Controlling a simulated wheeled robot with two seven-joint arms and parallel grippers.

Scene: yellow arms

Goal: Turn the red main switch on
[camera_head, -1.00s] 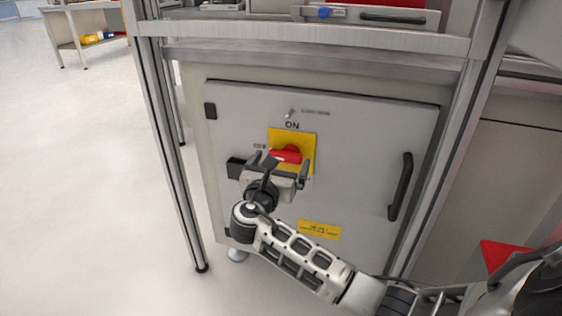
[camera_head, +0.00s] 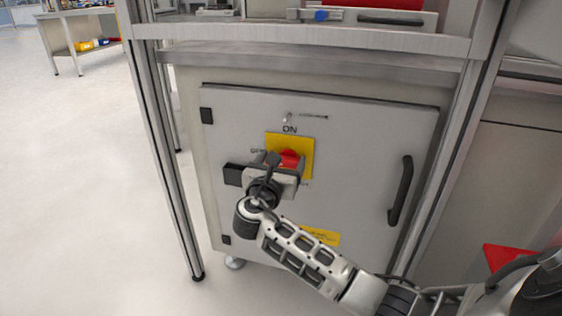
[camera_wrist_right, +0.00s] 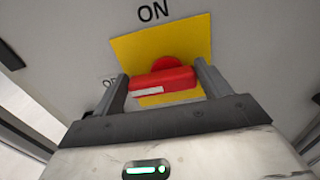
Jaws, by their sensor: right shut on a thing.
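The red main switch (camera_head: 289,158) sits on a yellow plate (camera_head: 304,143) on the grey cabinet door, below the word ON. It also shows in the right wrist view (camera_wrist_right: 170,79), with its handle lying roughly sideways and its white mark at the left end, toward the partly hidden OFF label. My right gripper (camera_head: 287,164) is at the switch. In the right wrist view its two fingers (camera_wrist_right: 160,83) stand at either end of the red handle, shut on it. The gripper body hides the lower part of the plate. My left gripper is not in view.
The cabinet door (camera_head: 360,130) has a black handle (camera_head: 400,190) at its right and a yellow label (camera_head: 321,236) below the switch. Metal frame posts (camera_head: 160,150) stand at both sides, with a shelf bar above. Open floor (camera_head: 70,190) lies to the left.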

